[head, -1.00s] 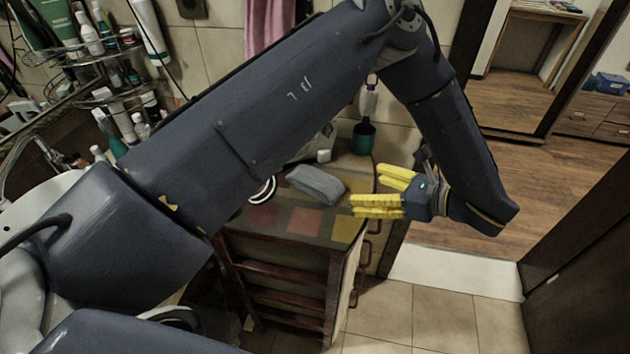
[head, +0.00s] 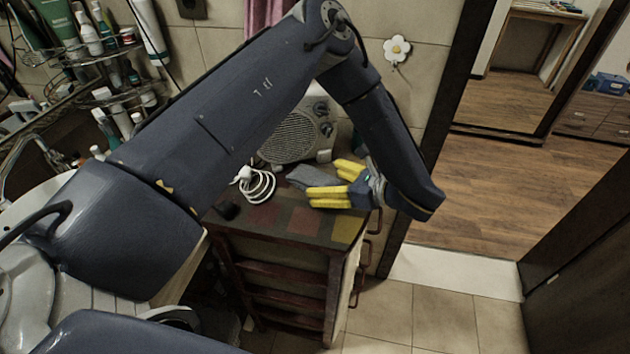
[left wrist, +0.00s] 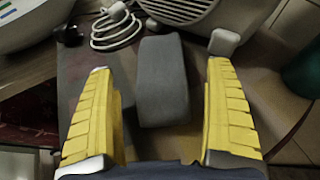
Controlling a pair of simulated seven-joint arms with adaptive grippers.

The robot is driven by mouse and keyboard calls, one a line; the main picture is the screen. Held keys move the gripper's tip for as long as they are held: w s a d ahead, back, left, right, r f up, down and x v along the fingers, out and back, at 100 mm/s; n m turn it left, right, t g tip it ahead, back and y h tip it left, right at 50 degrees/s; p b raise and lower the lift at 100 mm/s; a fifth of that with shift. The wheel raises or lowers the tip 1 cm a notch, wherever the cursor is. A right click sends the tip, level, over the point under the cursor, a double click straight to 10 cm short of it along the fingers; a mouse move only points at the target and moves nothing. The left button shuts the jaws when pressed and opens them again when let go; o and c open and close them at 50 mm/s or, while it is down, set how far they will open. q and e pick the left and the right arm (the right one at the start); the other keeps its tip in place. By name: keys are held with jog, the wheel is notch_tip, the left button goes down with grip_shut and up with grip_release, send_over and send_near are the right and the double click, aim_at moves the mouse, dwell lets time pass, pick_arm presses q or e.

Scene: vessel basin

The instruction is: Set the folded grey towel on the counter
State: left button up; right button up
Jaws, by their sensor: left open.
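The folded grey towel (head: 308,178) lies on the tiled top of the wooden counter (head: 262,217), near its back right part. In the left wrist view the towel (left wrist: 163,85) lies between my two yellow fingers, with a gap on each side. My left gripper (head: 322,181) is open and reaches in from the right, low over the counter. It also shows in the left wrist view (left wrist: 160,68). Its fingers partly hide the towel in the head view. I cannot tell the exact height of the fingertips above the counter. My right gripper is out of view.
A grey fan heater (head: 292,138) stands behind the towel, with a small white block (head: 323,155) beside it. A coiled white cable (head: 257,186) and a dark object (head: 228,210) lie to the left. A green container (left wrist: 303,72) stands at the right. The counter's front is clear.

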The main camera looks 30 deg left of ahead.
aim_at(312, 177)
pick_arm(q)
jog(key=shift+r+x, duration=0.2)
jog(key=shift+x, duration=2.45)
jog(key=shift+w, duration=0.15)
jog(key=shift+c, duration=0.5)
jog(key=c, duration=1.3)
jog(key=shift+o, duration=0.2)
